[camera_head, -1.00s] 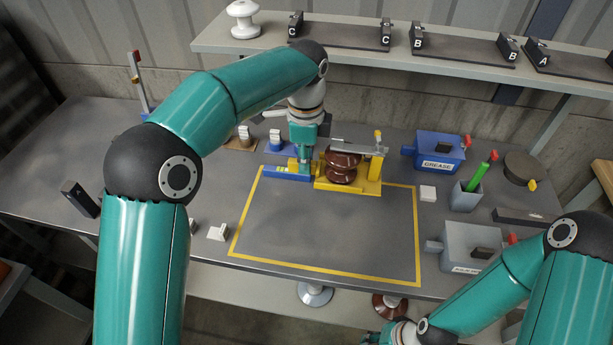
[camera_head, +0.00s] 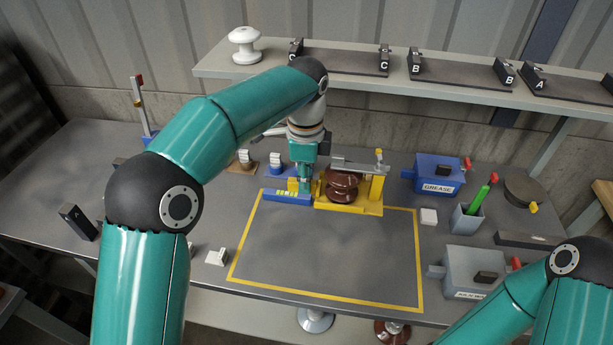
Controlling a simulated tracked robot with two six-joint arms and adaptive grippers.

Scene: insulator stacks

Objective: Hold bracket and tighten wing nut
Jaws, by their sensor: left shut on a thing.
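The yellow bracket (camera_head: 375,208) stands at the back edge of the yellow-outlined area, with a brown ribbed insulator (camera_head: 341,187) in it. A grey bar (camera_head: 352,166) spans its top. A small yellow piece, apparently the wing nut (camera_head: 379,154), stands on top of the right post. My left gripper (camera_head: 305,186) points down at the bracket's left end and is shut on it; its fingertips are small and partly hidden. My right arm shows at the lower right, but its gripper is outside the picture.
A blue block with a level (camera_head: 287,196) lies left of the bracket. A blue grease box (camera_head: 437,178), a cup with a green tool (camera_head: 468,219) and a grey box (camera_head: 472,268) stand at the right. The outlined area (camera_head: 325,250) is clear.

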